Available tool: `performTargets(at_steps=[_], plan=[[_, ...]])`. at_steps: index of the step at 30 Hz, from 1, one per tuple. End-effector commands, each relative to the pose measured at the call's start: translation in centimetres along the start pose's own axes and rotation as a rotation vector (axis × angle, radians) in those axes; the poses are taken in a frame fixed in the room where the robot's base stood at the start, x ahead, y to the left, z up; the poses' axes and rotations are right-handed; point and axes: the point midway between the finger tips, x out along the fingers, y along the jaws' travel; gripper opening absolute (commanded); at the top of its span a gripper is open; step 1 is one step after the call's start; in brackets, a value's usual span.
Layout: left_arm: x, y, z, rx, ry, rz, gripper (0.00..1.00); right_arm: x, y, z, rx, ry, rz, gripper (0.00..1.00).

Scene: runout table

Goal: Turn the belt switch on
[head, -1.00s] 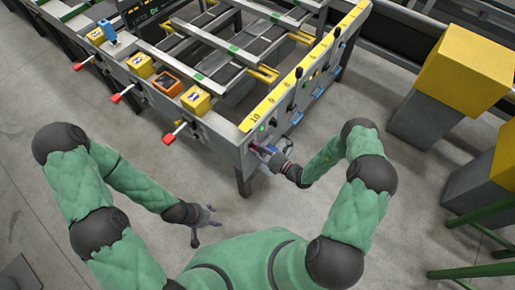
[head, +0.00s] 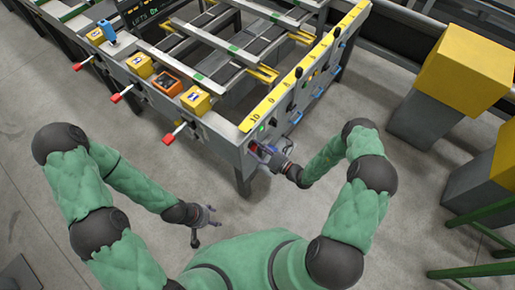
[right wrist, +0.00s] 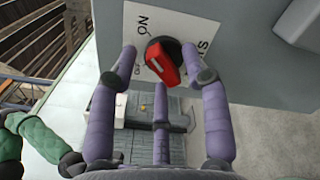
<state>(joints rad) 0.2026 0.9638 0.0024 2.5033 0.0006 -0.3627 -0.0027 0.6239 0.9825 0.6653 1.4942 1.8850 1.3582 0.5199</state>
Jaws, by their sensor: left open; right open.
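The belt switch is a red rotary knob (right wrist: 165,64) on a black round base, set on a white label plate (right wrist: 144,28) with "ON" at its upper left. In the right wrist view the knob's handle is tilted. My right gripper (right wrist: 160,78) is open, with its purple fingers on both sides of the knob; whether they touch it I cannot tell. In the head view my right gripper (head: 264,151) is at the table's near corner and hides most of the switch. My left gripper (head: 206,226) is open and empty above the floor.
The runout table (head: 222,141) has yellow boxes (head: 196,100), an orange box (head: 167,84) and red-tipped levers (head: 168,139) along its left side. A yellow-topped grey block (head: 465,70) stands at the right. The floor around my left gripper is clear.

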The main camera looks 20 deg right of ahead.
Motion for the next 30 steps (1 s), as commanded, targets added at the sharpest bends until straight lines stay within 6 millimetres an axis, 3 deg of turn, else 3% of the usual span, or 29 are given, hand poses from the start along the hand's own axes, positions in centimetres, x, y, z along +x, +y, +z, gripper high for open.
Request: performTargets(at_steps=[18,24,30], plan=[[0.0,0.0,0.0,0.0,0.0,0.0,0.54,-10.1,-0.1,0.1,0.001,-0.002,-0.004,0.48],[0.0,0.0,0.0,0.0,0.0,0.0,0.54,-11.6,-0.1,0.0,0.001,-0.001,-0.002,0.48],[0.0,0.0,0.0,0.0,0.0,0.0,0.54,-11.8,0.0,0.0,0.001,0.0,-0.001,0.48]])
